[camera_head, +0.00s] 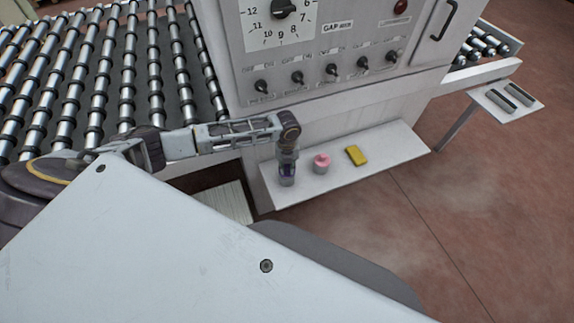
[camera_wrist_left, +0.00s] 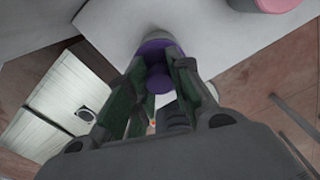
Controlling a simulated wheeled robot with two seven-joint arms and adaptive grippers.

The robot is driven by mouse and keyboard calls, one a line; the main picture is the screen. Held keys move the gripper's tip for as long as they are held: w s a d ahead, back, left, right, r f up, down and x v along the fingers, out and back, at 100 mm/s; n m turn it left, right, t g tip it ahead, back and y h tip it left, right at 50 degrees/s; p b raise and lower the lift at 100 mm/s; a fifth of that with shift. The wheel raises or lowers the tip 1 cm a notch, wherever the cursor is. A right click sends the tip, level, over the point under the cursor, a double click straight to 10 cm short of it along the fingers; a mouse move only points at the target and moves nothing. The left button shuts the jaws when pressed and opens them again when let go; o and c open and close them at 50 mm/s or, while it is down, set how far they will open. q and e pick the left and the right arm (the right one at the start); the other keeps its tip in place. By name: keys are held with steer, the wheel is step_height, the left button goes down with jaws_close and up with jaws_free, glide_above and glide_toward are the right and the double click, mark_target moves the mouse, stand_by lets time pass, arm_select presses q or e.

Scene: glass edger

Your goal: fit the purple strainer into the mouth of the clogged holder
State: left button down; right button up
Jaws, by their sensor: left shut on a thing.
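The purple strainer (camera_wrist_left: 158,77) is between the two fingers of my left gripper (camera_wrist_left: 157,92) in the left wrist view, and the fingers are shut on it. In the head view my left gripper (camera_head: 288,158) points down over the white shelf, with the purple strainer (camera_head: 287,170) showing dark at its tips. A greyish holder (camera_head: 287,182) stands on the shelf directly below the strainer. A grey edge of the holder (camera_wrist_left: 176,43) shows past the purple in the left wrist view. The strainer covers the holder's mouth from view, so I cannot tell how deep it sits. My right gripper is not in view.
The white shelf (camera_head: 390,149) runs along the machine front. A pink round item (camera_head: 321,164) stands just right of the holder, and a yellow block (camera_head: 357,155) lies farther right. The machine panel with knobs (camera_head: 330,70) rises behind. The shelf's right end is clear.

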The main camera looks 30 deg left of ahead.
arm_select(q)
steer(key=shift+f+b, duration=0.3)
steer(key=shift+f, duration=0.4)
steer(key=c, duration=1.2)
jaws_free()
steer(key=shift+r, duration=5.95)
